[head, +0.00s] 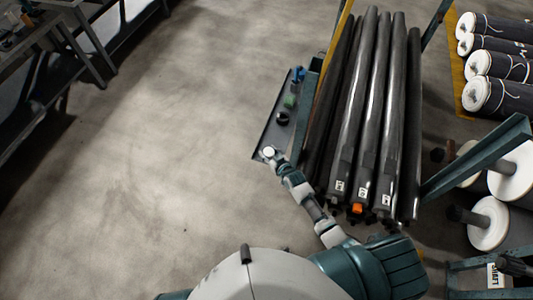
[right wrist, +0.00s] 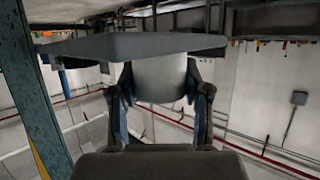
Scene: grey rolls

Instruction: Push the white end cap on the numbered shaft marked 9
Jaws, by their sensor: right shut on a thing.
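Several long dark shafts (head: 378,110) lie side by side in a rack, with small white number tags (head: 362,191) at their near ends. The tags are too small to read surely, so I cannot tell which is 9. One near end carries an orange cap (head: 357,208). My right gripper (head: 270,154) is shut on the white end cap (head: 268,152) at the near end of a grey tray (head: 272,137). In the right wrist view the white cap (right wrist: 160,78) sits between both fingers, against the flat grey tray (right wrist: 130,46). My left gripper is out of view.
Green (head: 290,101), blue (head: 298,74) and black (head: 282,118) caps stand on the tray. Teal rack posts (head: 480,160) flank the shafts. Large wrapped rolls (head: 500,66) lie at right. The floor to the left is clear.

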